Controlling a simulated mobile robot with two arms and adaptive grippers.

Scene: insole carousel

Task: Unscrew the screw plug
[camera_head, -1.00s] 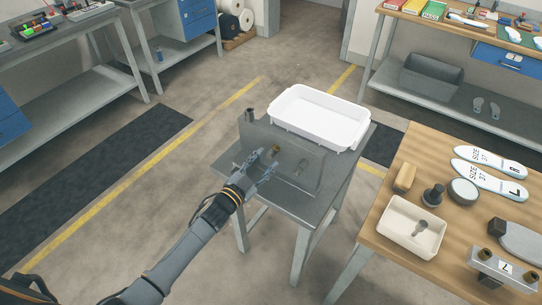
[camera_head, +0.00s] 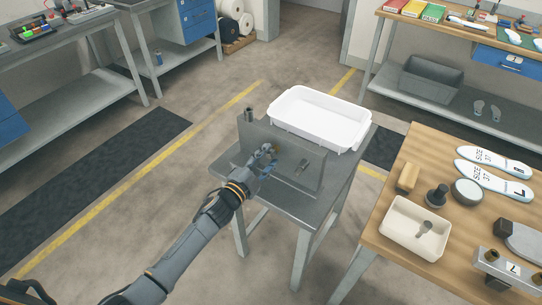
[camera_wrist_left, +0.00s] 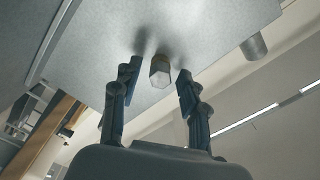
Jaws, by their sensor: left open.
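The screw plug (camera_wrist_left: 160,71) has a hexagonal head and sticks out from a grey upright panel (camera_wrist_left: 205,25). In the head view the panel (camera_head: 310,157) stands on a small grey metal table, and my gripper hides most of the plug. My left gripper (camera_head: 267,160) is in front of the panel. In the left wrist view its fingers (camera_wrist_left: 152,92) are open, one on each side of the plug. Gaps show between the plug and both fingers. My right gripper is not in view.
A short post (camera_head: 250,116) and a small rod (camera_head: 302,166) are at the panel. A wooden bench (camera_head: 375,232) with insoles and tools stands to the right. The floor at left is clear.

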